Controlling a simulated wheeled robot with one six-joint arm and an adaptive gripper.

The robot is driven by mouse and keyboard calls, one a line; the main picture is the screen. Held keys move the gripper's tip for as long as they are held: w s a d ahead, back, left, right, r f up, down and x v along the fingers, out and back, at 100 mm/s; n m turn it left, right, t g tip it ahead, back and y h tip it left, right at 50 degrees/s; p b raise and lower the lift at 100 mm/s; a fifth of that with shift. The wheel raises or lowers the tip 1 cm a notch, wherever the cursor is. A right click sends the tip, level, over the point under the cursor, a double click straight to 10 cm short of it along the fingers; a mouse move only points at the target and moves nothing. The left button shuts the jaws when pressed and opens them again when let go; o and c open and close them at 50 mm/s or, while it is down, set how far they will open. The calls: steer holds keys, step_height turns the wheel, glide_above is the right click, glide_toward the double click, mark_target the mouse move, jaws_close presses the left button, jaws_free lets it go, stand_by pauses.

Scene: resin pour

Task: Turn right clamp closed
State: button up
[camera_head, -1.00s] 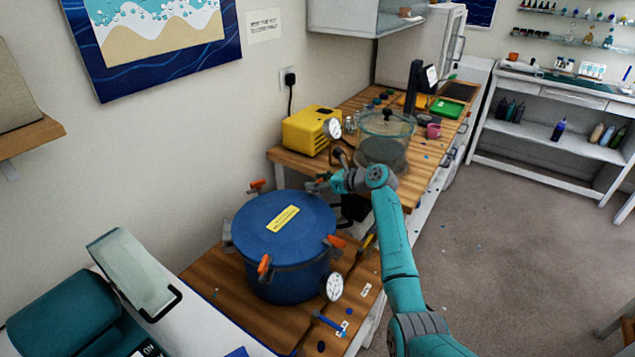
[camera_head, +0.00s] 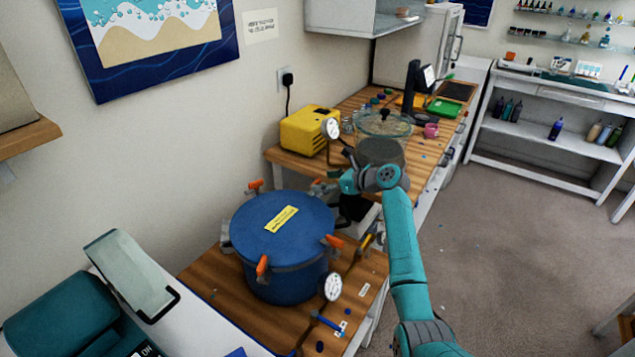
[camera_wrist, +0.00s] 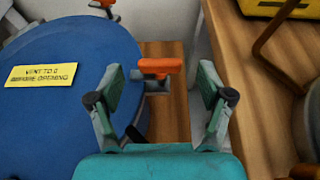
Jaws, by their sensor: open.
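The blue pressure pot (camera_head: 285,235) with its yellow-labelled lid stands on the wooden bench. Several orange-handled clamps sit around its rim. One clamp (camera_wrist: 158,67), at the rim on my gripper's side, shows in the wrist view with its handle pointing sideways, away from the lid. My gripper (camera_wrist: 160,88) is open, its fingers on either side of this clamp with clear gaps. In the head view my gripper (camera_head: 330,187) is at the pot's far right, and my wrist partly hides that clamp. Other clamps show at the front (camera_head: 262,266), front right (camera_head: 334,241) and back left (camera_head: 255,186).
A pressure gauge (camera_head: 333,287) sticks out at the pot's front right. Behind my gripper, a higher wooden bench holds a yellow machine (camera_head: 308,130) and a clear lidded chamber (camera_head: 383,128). The wall is close behind the pot. Open floor lies to the right.

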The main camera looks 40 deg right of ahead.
steer(key=shift+v, duration=1.8)
steer(key=shift+s, duration=0.1)
